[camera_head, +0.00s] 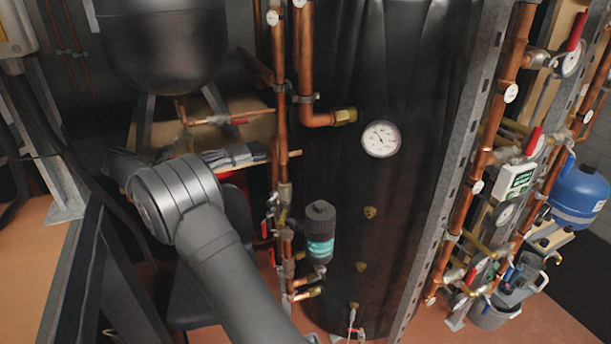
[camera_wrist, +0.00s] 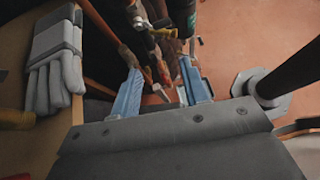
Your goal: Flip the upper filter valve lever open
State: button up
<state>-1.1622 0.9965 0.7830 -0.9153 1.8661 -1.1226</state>
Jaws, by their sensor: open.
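The filter (camera_head: 320,232), a black canister with a teal label, hangs beside copper pipes in front of the black tank in the head view. Small red levers show at the pipes left of it, one higher (camera_head: 264,228) and one lower (camera_head: 272,257); I cannot tell for certain which is the upper filter valve lever. In the wrist view my gripper (camera_wrist: 160,68) is open, its two blue fingers apart, pointing at the pipes. A red lever piece (camera_wrist: 164,72) shows between the fingertips, with no clear contact. In the head view my arm hides the gripper.
Grey gloves (camera_wrist: 55,55) lie on a wooden shelf at the left of the wrist view. A large black tank (camera_head: 400,210) with a dial gauge (camera_head: 381,139) stands behind the filter. A metal rail (camera_head: 460,150) and more pipework stand right. Orange floor shows below.

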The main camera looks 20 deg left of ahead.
jog(key=f, duration=0.1)
jog(key=d+f, duration=0.1)
jog(key=shift+w+d+f, duration=0.25)
jog(key=shift+w+f, duration=0.15)
jog(key=c, duration=0.7)
jog(key=shift+n+t+y, duration=0.3)
jog(key=shift+n+t, duration=0.2)
jog(key=shift+n, duration=0.1)
jog(key=d+f, duration=0.1)
jog(key=f, duration=0.1)
jog(key=d+f, duration=0.1)
jog(key=f, duration=0.1)
jog(key=w+d+f, duration=0.1)
jog(key=d+f, duration=0.1)
jog(key=shift+f, duration=0.25)
grip_shut()
jog(key=shift+d+f, duration=0.35)
jog(key=shift+f, duration=0.1)
jog(key=x, duration=1)
jog(key=shift+w+d+r, duration=0.1)
jog(key=shift+w+r, duration=0.05)
jog(key=shift+r, duration=0.8)
jog(key=shift+w+d+r, duration=0.15)
jog(key=shift+r, duration=0.85)
